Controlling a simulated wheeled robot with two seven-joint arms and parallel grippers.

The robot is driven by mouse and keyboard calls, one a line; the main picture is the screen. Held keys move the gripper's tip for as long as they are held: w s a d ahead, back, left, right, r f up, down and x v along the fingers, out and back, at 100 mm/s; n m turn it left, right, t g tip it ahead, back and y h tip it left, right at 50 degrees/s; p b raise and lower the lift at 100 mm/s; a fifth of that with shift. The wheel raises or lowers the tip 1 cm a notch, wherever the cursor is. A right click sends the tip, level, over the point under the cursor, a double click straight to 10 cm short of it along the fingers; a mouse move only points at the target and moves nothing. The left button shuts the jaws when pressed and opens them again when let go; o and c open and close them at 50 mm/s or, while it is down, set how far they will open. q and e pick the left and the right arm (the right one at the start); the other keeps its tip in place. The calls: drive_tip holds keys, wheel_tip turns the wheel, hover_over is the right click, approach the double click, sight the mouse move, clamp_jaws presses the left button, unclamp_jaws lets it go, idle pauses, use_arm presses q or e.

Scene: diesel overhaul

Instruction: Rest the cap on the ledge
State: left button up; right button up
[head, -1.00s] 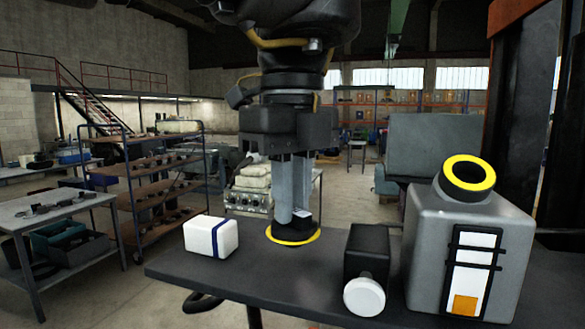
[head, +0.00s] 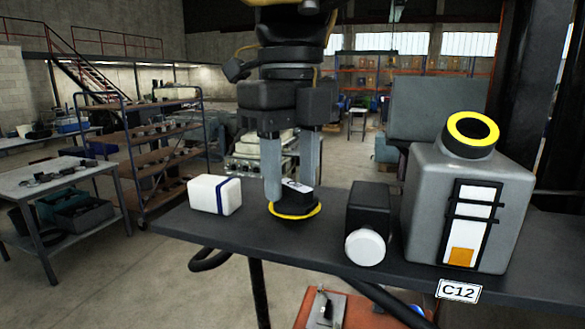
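The cap (head: 298,206) is black with a yellow rim and a small white mark on top. It lies flat on the dark grey ledge (head: 235,235), between the white box and the black block. My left gripper (head: 291,188) comes down over the cap from above. Its two grey fingers are spread apart, one at each side of the cap's raised black part, and it is open. A grey container (head: 424,215) with a yellow-ringed neck (head: 471,134) stands on the ledge to the right. My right gripper is not in view.
A white box (head: 208,195) with a blue stripe stands left of the cap. A black block (head: 368,207) with a round white knob (head: 365,247) stands right of it. A C12 label (head: 458,291) hangs at the ledge's front edge. An orange surface (head: 357,313) shows below.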

use_arm(q)
drive_tip(key=shift+w+r, duration=0.1)
drive_tip(key=shift+r, duration=0.15)
wheel_tip(320, 180, up, 7)
drive_tip(key=shift+d+r, duration=0.15)
wheel_tip(320, 180, up, 3)
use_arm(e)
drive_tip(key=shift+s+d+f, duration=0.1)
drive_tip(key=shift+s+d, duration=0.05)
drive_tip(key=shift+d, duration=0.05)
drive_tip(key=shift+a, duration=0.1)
